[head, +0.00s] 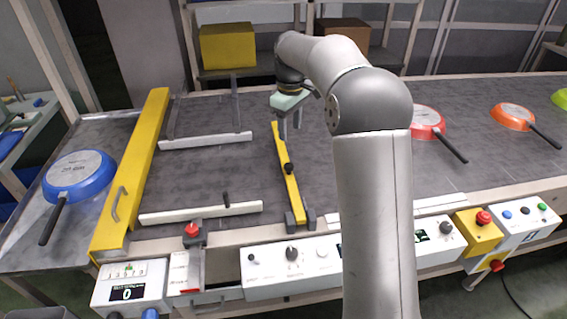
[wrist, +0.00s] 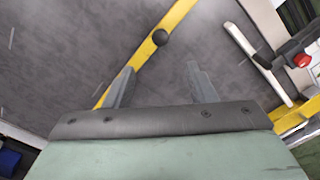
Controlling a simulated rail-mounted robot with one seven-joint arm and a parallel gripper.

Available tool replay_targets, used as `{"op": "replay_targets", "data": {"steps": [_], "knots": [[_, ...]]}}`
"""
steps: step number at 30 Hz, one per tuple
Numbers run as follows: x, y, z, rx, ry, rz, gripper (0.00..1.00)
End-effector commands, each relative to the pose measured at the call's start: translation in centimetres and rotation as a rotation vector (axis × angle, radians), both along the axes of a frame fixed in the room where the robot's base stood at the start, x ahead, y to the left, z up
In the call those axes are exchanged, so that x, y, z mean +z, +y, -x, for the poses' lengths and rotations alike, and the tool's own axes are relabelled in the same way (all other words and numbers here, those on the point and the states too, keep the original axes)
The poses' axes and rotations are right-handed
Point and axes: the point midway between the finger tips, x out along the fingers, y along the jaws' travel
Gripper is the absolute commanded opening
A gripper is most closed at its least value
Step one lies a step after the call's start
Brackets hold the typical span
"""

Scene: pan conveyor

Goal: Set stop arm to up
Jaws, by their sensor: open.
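The stop arm is a yellow bar (head: 292,190) with a black knob (head: 289,168). It lies low across the grey belt, from a dark bracket (head: 300,218) at the near edge toward the far side. My gripper (head: 290,132) is open and empty, fingers pointing down near the bar's far end. In the wrist view the bar (wrist: 178,17) runs diagonally behind the left finger, with its knob (wrist: 160,38) ahead of the open gripper (wrist: 160,68). I cannot tell whether a finger touches the bar.
A yellow gate (head: 133,170) spans the belt at the left, with a blue pan (head: 80,175) beyond it. White guide rails (head: 205,140) lie between gate and stop arm. Red (head: 425,118) and orange (head: 512,115) pans sit right of my arm. Control boxes (head: 290,268) line the front.

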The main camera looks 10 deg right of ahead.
Motion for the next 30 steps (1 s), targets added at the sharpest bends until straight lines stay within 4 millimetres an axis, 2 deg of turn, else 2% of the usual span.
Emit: {"op": "replay_targets", "data": {"steps": [1,9,15,21,30], "knots": [[-1.3,0.0,0.1,0.0,0.005,0.001,0.5],[-7.3,0.0,0.1,-0.001,0.005,0.001,0.5],[-10.8,0.0,0.1,-0.001,0.002,0.001,0.5],[-12.6,0.0,0.0,-0.001,-0.001,0.001,0.5],[-13.0,0.0,0.0,-0.002,-0.002,0.001,0.5]]}}
